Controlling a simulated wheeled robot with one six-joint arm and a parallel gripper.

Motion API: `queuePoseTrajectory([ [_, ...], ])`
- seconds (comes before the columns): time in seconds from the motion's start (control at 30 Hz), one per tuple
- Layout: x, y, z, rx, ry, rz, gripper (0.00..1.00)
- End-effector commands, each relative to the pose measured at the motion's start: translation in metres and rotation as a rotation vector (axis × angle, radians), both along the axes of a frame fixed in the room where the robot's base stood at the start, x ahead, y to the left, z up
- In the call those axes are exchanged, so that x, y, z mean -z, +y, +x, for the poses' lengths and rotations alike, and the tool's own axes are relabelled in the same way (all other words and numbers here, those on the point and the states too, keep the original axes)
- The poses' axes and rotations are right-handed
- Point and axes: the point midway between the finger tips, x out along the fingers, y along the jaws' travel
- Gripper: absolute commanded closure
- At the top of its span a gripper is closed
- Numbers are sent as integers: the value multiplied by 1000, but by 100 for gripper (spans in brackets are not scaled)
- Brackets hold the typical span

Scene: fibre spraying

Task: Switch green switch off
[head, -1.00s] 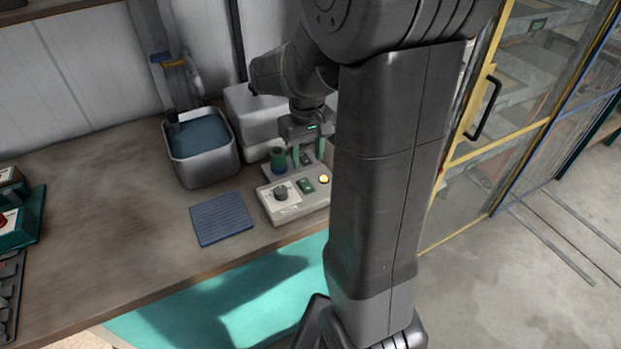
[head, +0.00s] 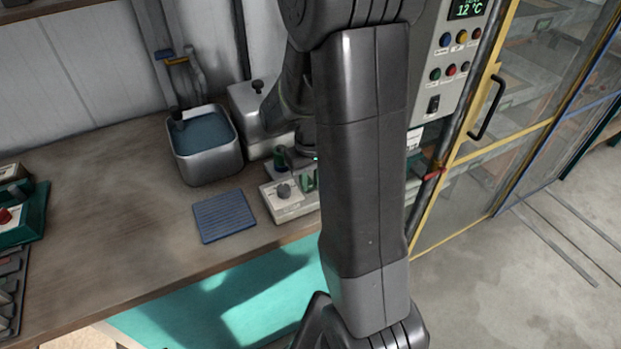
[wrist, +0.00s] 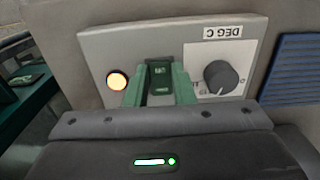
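The green switch (wrist: 161,79) sits on a pale control box (wrist: 97,45), between a lit yellow-orange lamp (wrist: 117,80) and a dark knob (wrist: 221,77). In the wrist view my gripper (wrist: 157,90) is open, its two green fingers apart on either side of the switch. Whether a finger touches the switch cannot be told. In the head view the box (head: 291,210) and its knob (head: 284,191) show at the bench's front right. My arm hides the lamp and most of my gripper there.
A blue ribbed pad (head: 224,217) lies left of the box. Behind are a grey basin of liquid (head: 207,160) and a pale lidded container (head: 257,118). A wall panel with buttons (head: 449,72) and a yellow-framed glass door (head: 497,105) stand right. The left bench is mostly clear.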

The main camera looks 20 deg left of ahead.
Motion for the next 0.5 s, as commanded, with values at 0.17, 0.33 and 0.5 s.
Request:
queuePoseTrajectory([
  [0.17,0,0,0,0,0,0,100],
  [0.33,-3,2,1,0,24,-28,100],
  [0.5,-6,4,3,1,96,-110,100],
])
